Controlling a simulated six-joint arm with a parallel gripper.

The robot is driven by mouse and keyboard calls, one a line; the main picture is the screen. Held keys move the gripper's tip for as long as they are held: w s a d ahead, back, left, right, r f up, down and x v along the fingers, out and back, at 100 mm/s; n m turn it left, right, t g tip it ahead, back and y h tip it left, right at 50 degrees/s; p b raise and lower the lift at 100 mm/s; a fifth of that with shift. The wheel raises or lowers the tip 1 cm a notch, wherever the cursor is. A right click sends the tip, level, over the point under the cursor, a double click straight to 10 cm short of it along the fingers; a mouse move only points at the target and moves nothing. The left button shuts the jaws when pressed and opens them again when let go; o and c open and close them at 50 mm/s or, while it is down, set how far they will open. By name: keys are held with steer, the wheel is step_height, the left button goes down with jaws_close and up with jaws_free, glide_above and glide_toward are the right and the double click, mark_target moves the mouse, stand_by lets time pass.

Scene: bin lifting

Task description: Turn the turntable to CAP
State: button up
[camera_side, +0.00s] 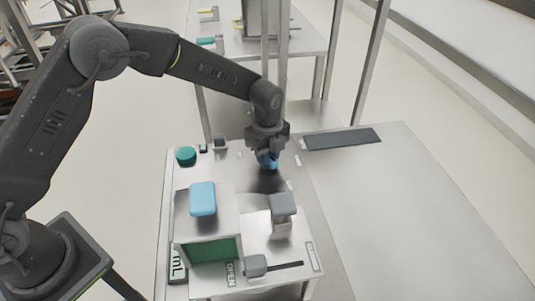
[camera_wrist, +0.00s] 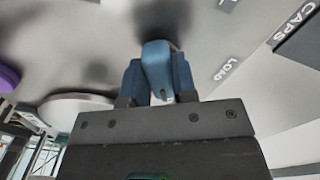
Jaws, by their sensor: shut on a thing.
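My gripper (camera_side: 268,155) is low over the back of the workbench, with its fingers pointing down. In the wrist view my gripper (camera_wrist: 158,85) is shut on a blue handle (camera_wrist: 157,62), one finger on each side of it. A dark round area (camera_wrist: 160,20) lies behind the handle; I cannot tell where the turntable's edge runs. A LOAD label (camera_wrist: 227,69) is on the pale surface to the right.
A teal round cap (camera_side: 186,156) is at left.

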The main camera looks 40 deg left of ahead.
steer(key=shift+m, duration=0.3)
steer(key=o, duration=0.9)
steer(key=shift+r, duration=0.1)
step_height(320, 180, up, 14)
steer(key=shift+f, duration=0.15)
stand_by(0.4)
